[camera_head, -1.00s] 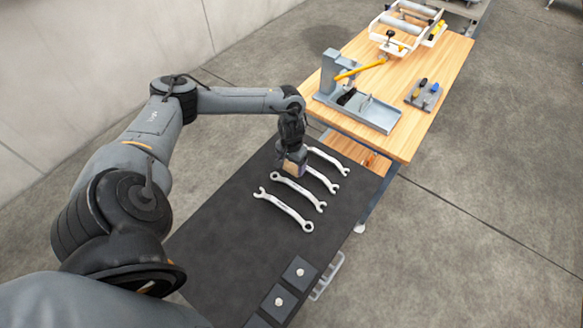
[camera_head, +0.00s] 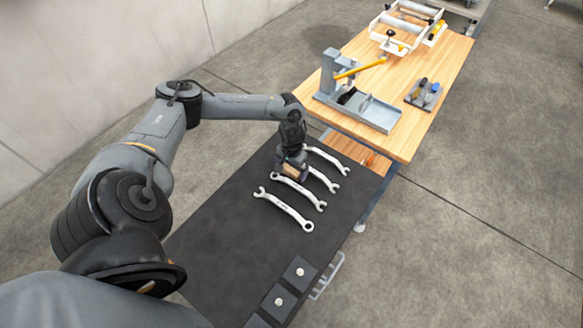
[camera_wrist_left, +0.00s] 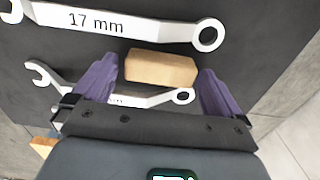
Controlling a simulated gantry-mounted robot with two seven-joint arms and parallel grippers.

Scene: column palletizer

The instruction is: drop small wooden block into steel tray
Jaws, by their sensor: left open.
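The small wooden block (camera_wrist_left: 160,68) is a pale rectangular piece, seen in the left wrist view between the purple fingers of my left gripper (camera_wrist_left: 157,76). The fingers are open, with a small gap to the block on the left and very little on the right. In the head view the block (camera_head: 291,170) is partly hidden by the left gripper (camera_head: 291,173), low over the dark worktop beside the wrenches. A grey steel tray (camera_head: 372,113) forms the base of a press-like device on the wooden table. My right gripper is not in view.
Several wrenches lie on the dark worktop (camera_head: 240,225), close around the gripper; one (camera_wrist_left: 120,22) is marked 17 mm. Dark square pads (camera_head: 299,272) sit at its near end. The wooden table (camera_head: 440,75) also bears a yellow-handled lever (camera_head: 360,68) and a small tool holder (camera_head: 424,95).

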